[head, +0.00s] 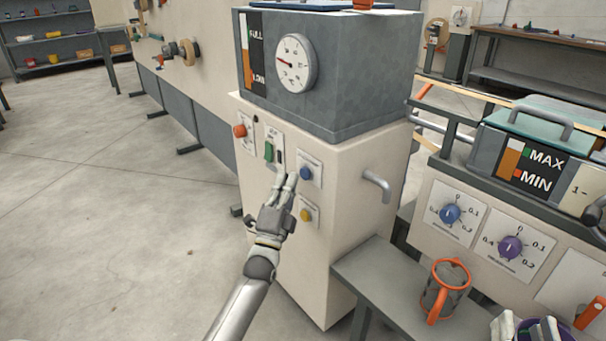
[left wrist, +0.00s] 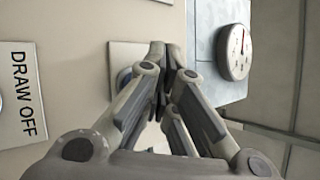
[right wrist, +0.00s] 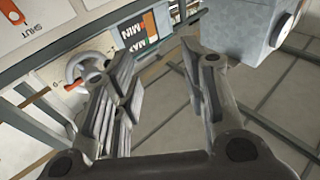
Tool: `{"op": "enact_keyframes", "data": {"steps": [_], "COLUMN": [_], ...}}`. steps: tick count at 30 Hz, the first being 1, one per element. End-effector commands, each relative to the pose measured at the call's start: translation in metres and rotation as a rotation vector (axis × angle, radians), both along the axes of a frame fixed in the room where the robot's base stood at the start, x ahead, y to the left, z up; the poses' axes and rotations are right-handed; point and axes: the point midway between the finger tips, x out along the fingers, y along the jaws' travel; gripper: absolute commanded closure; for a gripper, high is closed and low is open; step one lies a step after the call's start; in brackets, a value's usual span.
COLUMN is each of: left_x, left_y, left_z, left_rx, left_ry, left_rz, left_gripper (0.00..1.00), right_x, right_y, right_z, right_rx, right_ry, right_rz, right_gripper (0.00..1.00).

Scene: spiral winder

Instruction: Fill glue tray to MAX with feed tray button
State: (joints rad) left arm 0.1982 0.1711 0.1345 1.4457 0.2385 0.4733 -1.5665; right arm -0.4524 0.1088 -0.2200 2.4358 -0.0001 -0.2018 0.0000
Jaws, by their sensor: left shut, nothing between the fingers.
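The glue tray (head: 525,122) is at the right of the head view, under a teal lid with a handle. Its level gauge (head: 508,158) shows an orange column beside the MAX and MIN labels; the gauge also shows in the right wrist view (right wrist: 138,33). A blue button (head: 306,173) is on the cream cabinet's front; its label is too small to read. My left gripper (head: 287,182) is shut and empty, fingertips just beside the blue button; contact cannot be told. It partly hides the button in the left wrist view (left wrist: 123,79). My right gripper (right wrist: 160,55) is open and empty.
A dial (head: 295,63) is above. An orange-handled mug (head: 440,291) stands on the grey shelf (head: 375,275).

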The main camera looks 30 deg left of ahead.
Motion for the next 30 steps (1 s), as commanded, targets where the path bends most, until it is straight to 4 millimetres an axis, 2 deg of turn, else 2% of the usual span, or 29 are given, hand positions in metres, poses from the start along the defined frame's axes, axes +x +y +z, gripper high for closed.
{"op": "enact_keyframes", "data": {"steps": [10, 30], "left_x": [-0.002, -0.026], "left_y": [0.001, 0.011], "left_z": [0.0, 0.001], "left_rx": [0.001, 0.002], "left_ry": [0.0, 0.001], "left_rz": [0.001, 0.001], "left_gripper": [1.0, 1.0], "right_x": [0.0, -0.005], "right_y": [0.0, -0.011], "right_z": [-0.001, -0.068], "right_rx": [-0.002, -0.094], "right_ry": [0.011, 0.367], "right_rz": [-0.001, -0.023], "right_gripper": [0.6, 0.6]}}
